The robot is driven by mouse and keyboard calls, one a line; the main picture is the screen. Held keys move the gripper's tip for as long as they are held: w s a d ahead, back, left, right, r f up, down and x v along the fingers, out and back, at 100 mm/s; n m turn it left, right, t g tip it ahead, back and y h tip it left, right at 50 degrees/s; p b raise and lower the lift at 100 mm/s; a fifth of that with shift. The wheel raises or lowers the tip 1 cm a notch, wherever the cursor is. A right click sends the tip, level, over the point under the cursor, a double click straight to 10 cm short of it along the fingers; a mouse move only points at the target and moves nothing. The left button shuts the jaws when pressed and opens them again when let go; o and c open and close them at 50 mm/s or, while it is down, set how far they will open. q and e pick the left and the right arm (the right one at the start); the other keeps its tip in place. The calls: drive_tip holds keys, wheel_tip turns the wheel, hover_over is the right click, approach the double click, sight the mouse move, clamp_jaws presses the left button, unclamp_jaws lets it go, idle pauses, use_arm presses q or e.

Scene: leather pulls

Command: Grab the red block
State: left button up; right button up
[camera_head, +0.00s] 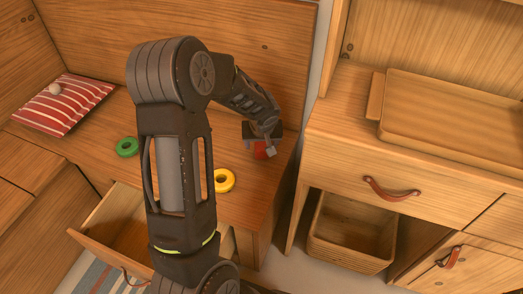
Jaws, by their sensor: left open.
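The red block (261,152) lies on the wooden bench top (250,190), near its right end. My left gripper (262,146) is at the block, with its fingers pointing down around or just above it. The gripper is open. Its fingers and wrist cover part of the block, and I cannot tell whether they touch it. My left arm crosses the middle of the view. My right gripper is not in view.
A green ring (127,147) and a yellow ring (223,180) lie on the bench. A striped cushion (62,106) is at the left. An open drawer (104,222) juts out below. At the right stand a cabinet (335,150) with a tray (450,115) and a basket (350,235).

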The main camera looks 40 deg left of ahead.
sight(262, 146)
use_arm(q)
drive_tip(key=x, duration=0.5)
drive_tip(key=shift+w+b, duration=0.1)
drive_tip(key=shift+b, duration=0.3)
drive_tip(key=shift+r, duration=0.1)
drive_tip(key=shift+c, duration=0.2)
drive_tip(key=c, duration=1.4)
wheel_tip(262, 146, up, 10)
drive_tip(key=p, duration=0.3)
